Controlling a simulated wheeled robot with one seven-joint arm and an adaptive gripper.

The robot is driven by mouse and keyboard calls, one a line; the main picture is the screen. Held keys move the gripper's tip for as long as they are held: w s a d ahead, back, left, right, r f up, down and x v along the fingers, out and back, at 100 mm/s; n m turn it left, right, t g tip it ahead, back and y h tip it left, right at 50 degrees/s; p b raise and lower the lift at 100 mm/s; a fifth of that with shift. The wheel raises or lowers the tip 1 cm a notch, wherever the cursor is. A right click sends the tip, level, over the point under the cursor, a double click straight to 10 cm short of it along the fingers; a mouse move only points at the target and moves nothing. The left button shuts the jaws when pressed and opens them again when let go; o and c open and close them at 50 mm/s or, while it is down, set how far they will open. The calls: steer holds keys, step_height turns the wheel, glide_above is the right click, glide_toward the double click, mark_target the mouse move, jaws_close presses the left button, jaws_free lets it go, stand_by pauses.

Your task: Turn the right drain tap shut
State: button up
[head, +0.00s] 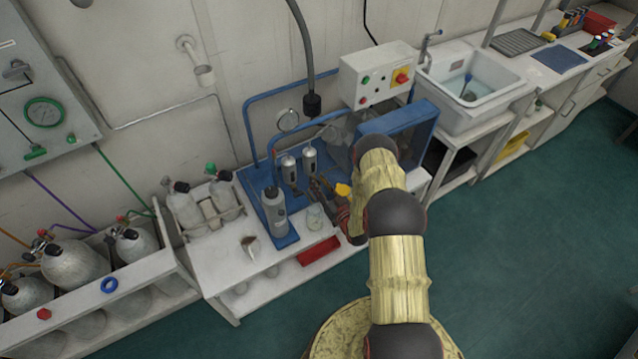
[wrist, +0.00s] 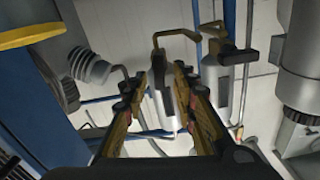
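Two silver filter canisters stand side by side on the blue compressor unit, the right one (head: 309,158) and the left one (head: 289,169). The wrist view looks upside down, so the right canister's drain tap (wrist: 159,70) shows left of the other tap (wrist: 236,55). The right tap has a dark body and a bent brass lever (wrist: 176,35). My gripper (wrist: 153,78) is open, with its fingers on either side of this tap; contact is unclear. In the head view my arm largely hides the gripper, and the tap is too small to judge.
A grey bottle (head: 273,212) stands left of the canisters, and a glass jar (head: 317,217) is in front. A yellow disc (wrist: 32,34) and blue housing lie close beside the gripper. A control box (head: 379,76) hangs above. Green floor (head: 520,240) is clear at right.

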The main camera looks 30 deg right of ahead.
steer(key=c, duration=0.3)
steer(key=c, duration=0.4)
jaws_close()
